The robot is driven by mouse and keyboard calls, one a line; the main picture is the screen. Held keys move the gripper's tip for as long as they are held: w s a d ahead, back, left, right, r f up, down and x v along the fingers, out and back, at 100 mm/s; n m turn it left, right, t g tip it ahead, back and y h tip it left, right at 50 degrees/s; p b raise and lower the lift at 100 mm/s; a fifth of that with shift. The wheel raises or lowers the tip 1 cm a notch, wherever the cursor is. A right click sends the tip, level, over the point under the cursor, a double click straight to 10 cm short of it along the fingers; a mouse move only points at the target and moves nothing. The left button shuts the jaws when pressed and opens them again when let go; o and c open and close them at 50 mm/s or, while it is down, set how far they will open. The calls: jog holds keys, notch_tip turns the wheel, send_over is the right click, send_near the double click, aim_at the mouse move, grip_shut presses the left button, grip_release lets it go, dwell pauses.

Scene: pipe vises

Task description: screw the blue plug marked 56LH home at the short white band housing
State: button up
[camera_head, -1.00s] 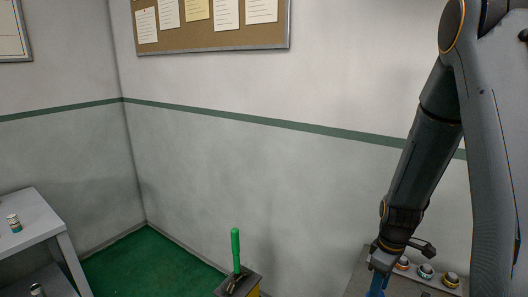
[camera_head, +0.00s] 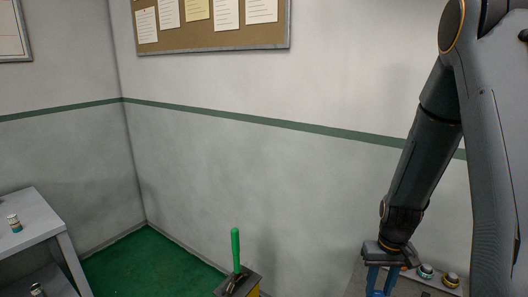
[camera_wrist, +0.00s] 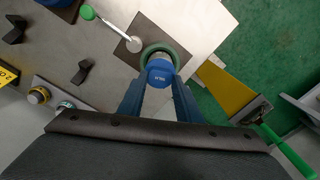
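The blue plug (camera_wrist: 159,72) shows its round face in the wrist view, with small pale lettering that ends in LH; the first characters are hard to read. My gripper (camera_wrist: 160,86) has one blue finger on each side of the plug and looks shut on it. Behind the plug is a dark green ring (camera_wrist: 178,54) on a dark square plate (camera_wrist: 130,47). The plug overlaps the near side of this ring; how deep it sits is hidden. No white band is visible there. In the head view my gripper (camera_head: 382,281) points down at the lower right, its tips near the frame's edge.
Teal (camera_head: 425,271) and gold (camera_head: 450,279) fittings stand on a grey surface beside my gripper. A green-handled lever (camera_head: 236,250) stands left of it. A small table (camera_head: 38,228) with a fitting is at far left. A silver handle (camera_wrist: 110,26) with a green knob reaches the plate.

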grip_shut()
jog(key=n, duration=0.8)
dwell(0.4)
jog(key=o, duration=0.6)
grip_release()
jog(key=shift+o, duration=0.2)
